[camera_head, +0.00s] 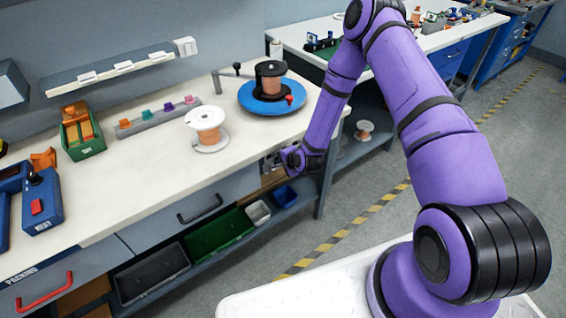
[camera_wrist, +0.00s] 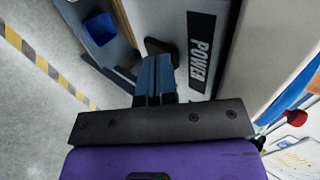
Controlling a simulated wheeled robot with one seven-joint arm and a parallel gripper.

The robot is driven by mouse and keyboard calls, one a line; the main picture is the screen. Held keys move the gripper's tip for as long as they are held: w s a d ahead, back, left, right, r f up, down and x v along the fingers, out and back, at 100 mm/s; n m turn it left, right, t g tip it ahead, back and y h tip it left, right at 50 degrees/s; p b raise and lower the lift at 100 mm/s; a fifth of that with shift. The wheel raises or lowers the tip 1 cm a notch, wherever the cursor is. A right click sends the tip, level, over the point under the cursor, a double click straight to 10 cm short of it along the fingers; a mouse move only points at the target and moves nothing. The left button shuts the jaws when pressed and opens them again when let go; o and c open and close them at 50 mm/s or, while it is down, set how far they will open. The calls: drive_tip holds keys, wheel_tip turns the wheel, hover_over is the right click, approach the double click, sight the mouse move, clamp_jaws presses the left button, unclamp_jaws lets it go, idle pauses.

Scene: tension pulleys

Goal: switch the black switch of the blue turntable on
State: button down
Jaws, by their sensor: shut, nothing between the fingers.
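The blue turntable (camera_head: 250,101) stands at the right end of the white workbench and carries a black-flanged spool of copper wire (camera_head: 270,80). Its blue edge also shows at the right of the wrist view (camera_wrist: 291,94). A black switch-like part (camera_wrist: 160,46) is on the bench's front face, beside a black label reading POWER (camera_wrist: 200,50). My gripper (camera_head: 268,163) is at the bench's front edge, below the turntable. In the wrist view its shut, empty fingers (camera_wrist: 156,62) point at the black part and partly cover it. I cannot tell whether they touch, nor the switch's position.
A red knob (camera_head: 289,99) sits at the turntable's rim. A white spool of copper wire (camera_head: 207,125) stands left of it on the bench. Below are a blue bin (camera_head: 285,196) and a green bin (camera_head: 218,232). The floor in front (camera_head: 385,215) is clear.

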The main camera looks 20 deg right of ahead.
drive_tip(key=shift+w, duration=0.2)
drive_tip(key=shift+r, duration=0.15)
drive_tip(key=shift+r, duration=0.75)
drive_tip(key=shift+s, duration=0.1)
